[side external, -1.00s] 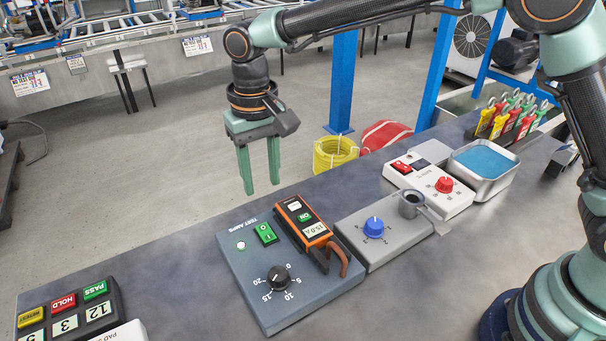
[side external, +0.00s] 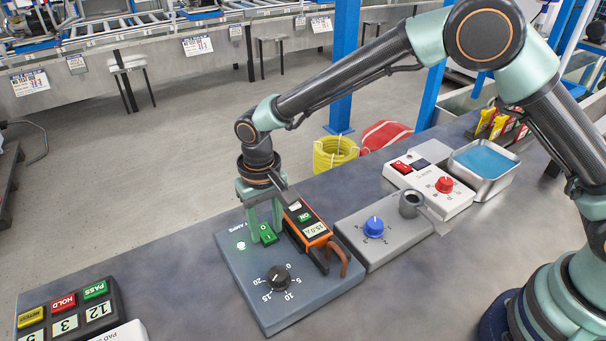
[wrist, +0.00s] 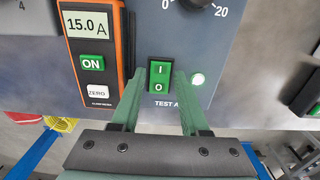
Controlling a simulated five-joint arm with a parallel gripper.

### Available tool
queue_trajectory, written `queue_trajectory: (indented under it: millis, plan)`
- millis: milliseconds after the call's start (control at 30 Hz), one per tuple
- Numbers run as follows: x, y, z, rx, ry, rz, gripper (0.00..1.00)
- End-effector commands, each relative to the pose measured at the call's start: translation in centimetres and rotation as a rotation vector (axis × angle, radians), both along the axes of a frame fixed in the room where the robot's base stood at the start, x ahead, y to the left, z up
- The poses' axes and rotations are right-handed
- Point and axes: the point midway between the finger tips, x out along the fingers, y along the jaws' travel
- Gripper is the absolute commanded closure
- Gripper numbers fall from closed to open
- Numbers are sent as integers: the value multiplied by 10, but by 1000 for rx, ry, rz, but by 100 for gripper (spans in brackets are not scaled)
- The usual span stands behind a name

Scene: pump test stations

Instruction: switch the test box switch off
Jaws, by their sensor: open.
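The test box (side external: 253,287) is a blue-grey panel with a black dial (side external: 279,278) and a lit green lamp (side external: 241,246). Its green rocker switch (side external: 268,235) is marked I and O and shows in the wrist view (wrist: 159,76). My gripper (side external: 264,232) is open and points down at the switch. In the wrist view its two green fingertips (wrist: 158,80) stand on either side of the switch, with a gap between them. I cannot tell whether either finger touches it.
An orange clamp meter (side external: 307,224) reading 15.0 A lies on the box close beside my fingers. A grey unit with a blue knob (side external: 374,227), a white box with a red knob (side external: 444,185) and a PASS/HOLD pad (side external: 70,315) stand nearby. The table between pad and test box is clear.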

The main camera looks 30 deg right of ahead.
Motion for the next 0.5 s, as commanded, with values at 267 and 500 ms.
queue_trajectory:
  millis: [267,500]
  plan:
    - [0,0,0,0,0,0,74]
    - [0,0,0,-4,6,0,100]
